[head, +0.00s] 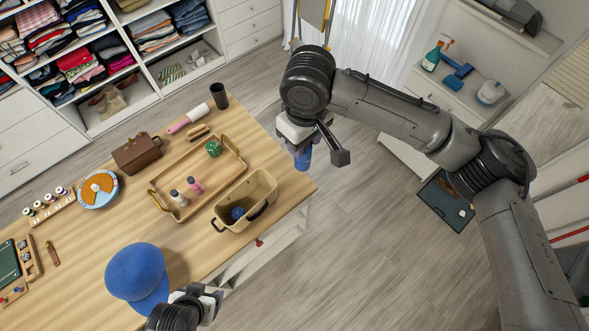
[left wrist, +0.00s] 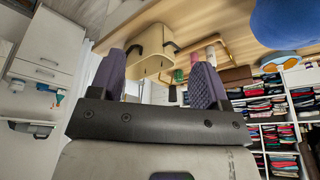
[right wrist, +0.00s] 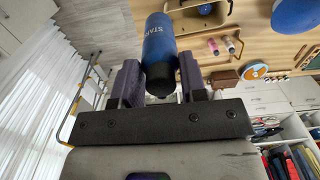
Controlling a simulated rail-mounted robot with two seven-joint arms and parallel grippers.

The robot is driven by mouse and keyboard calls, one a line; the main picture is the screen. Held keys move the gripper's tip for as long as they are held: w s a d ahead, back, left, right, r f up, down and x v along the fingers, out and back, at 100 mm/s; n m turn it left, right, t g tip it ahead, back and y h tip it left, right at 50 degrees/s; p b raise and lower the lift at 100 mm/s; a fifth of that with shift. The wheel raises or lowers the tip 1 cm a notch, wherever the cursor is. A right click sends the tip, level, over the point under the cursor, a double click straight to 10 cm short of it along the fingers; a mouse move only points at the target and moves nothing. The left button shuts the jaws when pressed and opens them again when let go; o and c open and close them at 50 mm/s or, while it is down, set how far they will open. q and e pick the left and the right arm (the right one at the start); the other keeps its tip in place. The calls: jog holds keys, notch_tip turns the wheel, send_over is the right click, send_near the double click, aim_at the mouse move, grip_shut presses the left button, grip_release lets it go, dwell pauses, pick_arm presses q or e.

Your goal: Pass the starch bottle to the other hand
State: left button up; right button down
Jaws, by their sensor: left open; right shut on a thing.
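The starch bottle (right wrist: 160,45) is blue with a dark end and part of its lettering showing in the right wrist view. My right gripper (right wrist: 160,78) is shut on it, with a finger on each side. In the head view the bottle (head: 302,160) hangs below my right gripper (head: 314,140), just off the table's right corner. My left gripper (head: 213,296) is at the bottom of the head view, near the table's front edge, well apart from the bottle. In the left wrist view my left gripper (left wrist: 160,82) is open, with nothing between its fingers.
The wooden table (head: 90,225) holds a blue cap (head: 138,272), a beige bin (head: 262,190), a wooden tray (head: 236,160) with small bottles, a brown bag (head: 137,153) and a dark cup (head: 219,95). Open floor (head: 350,250) lies right of the table.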

pick_arm(q)
jog(key=w+d+r+t, duration=0.25)
jog(key=w+r, duration=0.25)
jog(key=w, duration=0.4)
jog(key=m+t+h, duration=0.5)
jog(key=t+h, duration=0.4)
jog(key=h, duration=0.1)
send_near(303, 161)
jog(key=x, duration=1.1)
jog(key=shift+w+d+f, duration=0.1)
jog(key=shift+w+d, duration=0.05)
jog(key=shift+w, duration=0.05)
jog(key=shift+c, duration=0.2)
